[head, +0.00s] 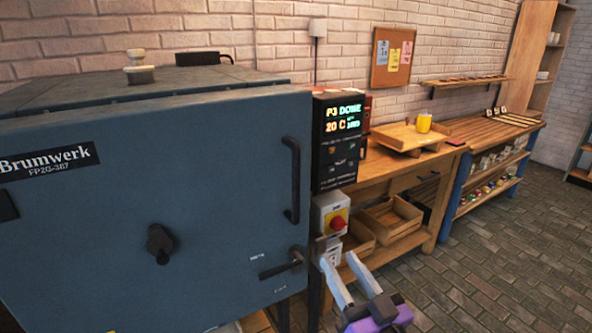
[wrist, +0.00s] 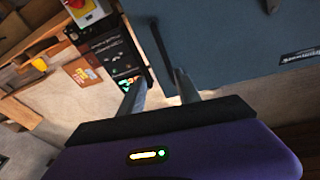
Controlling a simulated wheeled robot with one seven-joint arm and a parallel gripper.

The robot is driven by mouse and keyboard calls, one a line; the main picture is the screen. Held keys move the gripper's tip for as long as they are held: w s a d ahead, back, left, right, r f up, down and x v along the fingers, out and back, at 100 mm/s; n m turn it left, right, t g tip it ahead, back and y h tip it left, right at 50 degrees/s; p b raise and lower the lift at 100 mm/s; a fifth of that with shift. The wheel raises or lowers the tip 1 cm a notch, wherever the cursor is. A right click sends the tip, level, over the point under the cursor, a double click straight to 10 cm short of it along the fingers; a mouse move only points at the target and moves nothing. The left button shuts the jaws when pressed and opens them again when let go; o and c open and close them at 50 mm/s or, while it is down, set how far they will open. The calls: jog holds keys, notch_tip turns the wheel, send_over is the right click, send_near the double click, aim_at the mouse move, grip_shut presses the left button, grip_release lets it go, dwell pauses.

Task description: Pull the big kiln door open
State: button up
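The big kiln door (head: 215,160) is a blue-grey panel filling the left of the head view and looks shut. Its black vertical bar handle (head: 291,180) is near the right edge. A black lever (head: 282,265) sits lower down, and a round dark knob (head: 160,243) is mid-door. My gripper (head: 339,259) is open and empty, at lower right of the handle in the head view. In the wrist view, the handle (wrist: 159,45) runs just beyond and between the spread fingertips of my gripper (wrist: 158,75); no contact shows. The door (wrist: 235,45) is to its right.
The kiln control panel (head: 337,140) and a switch box with a red knob (head: 333,220) stand close to the right of the handle. Brick floor (head: 480,265) at right is clear.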

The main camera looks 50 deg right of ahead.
aim_at(299, 172)
jog(key=w+d+r+n+t+y+p, duration=0.1)
jog(key=w+d+r, duration=0.7)
jog(key=d+r, duration=0.4)
jog(key=w+a+n+y, duration=0.1)
jog(key=w+y, duration=0.1)
jog(key=w, duration=0.1)
jog(key=w+a+f+n+y+p, duration=0.1)
jog(key=w+a+n, duration=0.1)
jog(key=w, duration=0.2)
jog(key=w+a+n+g+y, duration=0.1)
jog(key=w+y, duration=0.1)
jog(key=w, duration=0.2)
jog(key=shift+a+f+n+y+p, duration=0.3)
jog(key=shift+f, duration=0.05)
jog(key=shift+c, duration=0.2)
grip_shut()
dwell(0.3)
